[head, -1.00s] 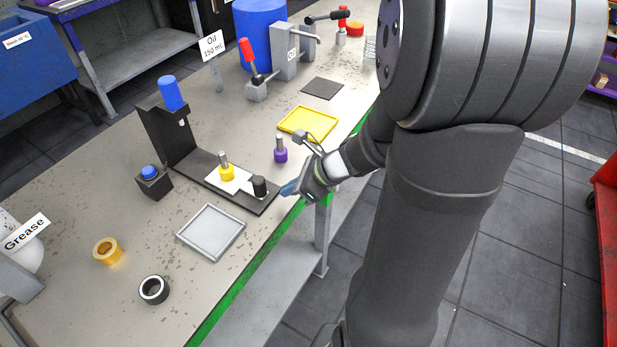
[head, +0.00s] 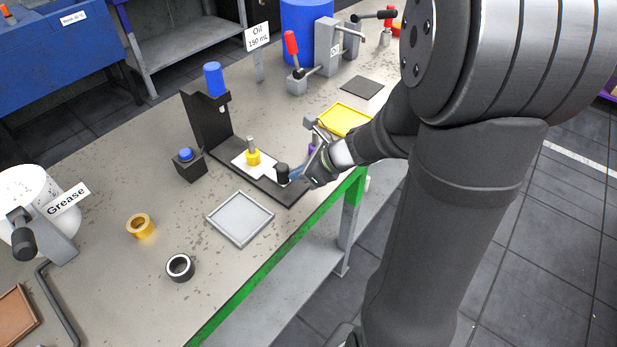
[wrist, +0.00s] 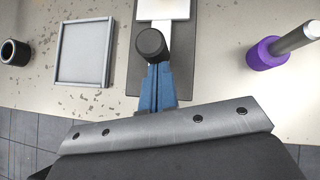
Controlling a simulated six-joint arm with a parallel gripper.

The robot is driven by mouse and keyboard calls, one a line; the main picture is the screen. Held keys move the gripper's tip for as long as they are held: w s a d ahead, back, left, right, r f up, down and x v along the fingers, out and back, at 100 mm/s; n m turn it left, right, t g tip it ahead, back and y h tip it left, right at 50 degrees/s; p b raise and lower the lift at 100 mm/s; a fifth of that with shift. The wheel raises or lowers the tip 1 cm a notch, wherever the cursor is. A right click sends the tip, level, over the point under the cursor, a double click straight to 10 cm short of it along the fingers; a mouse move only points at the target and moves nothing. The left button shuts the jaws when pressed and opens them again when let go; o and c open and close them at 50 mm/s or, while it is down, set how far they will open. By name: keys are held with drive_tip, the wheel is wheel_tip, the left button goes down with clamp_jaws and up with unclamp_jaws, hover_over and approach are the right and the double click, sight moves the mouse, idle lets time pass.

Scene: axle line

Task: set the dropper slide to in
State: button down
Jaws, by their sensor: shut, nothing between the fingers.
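The dropper stand (head: 208,125) is a black post with a blue-capped dropper (head: 214,78) on top and a long black base. The plate sits out in front of the post, not under the nozzle. Its black knob (head: 282,173) is near the base's front end; the knob also shows in the wrist view (wrist: 151,43). My gripper (head: 295,174) is shut and empty, its blue fingertips (wrist: 157,72) right at the knob's front side. Contact is unclear.
A blue button box (head: 189,164) stands left of the base. A grey tray (head: 240,219) lies in front, a yellow tray (head: 345,119) behind my gripper. Gold (head: 141,226) and black (head: 180,267) rings lie left.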

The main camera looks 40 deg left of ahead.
drive_tip(key=a, duration=0.9)
drive_tip(key=shift+a, duration=0.1)
drive_tip(key=shift+s+a+r, duration=0.1)
drive_tip(key=shift+a, duration=0.15)
drive_tip(key=d, duration=0.1)
drive_tip(key=w+d, duration=0.1)
drive_tip(key=d, duration=0.3)
drive_tip(key=shift+w+r, duration=0.25)
drive_tip(key=shift+r, duration=0.1)
drive_tip(key=v, duration=0.9)
drive_tip(key=shift+s+f, duration=0.15)
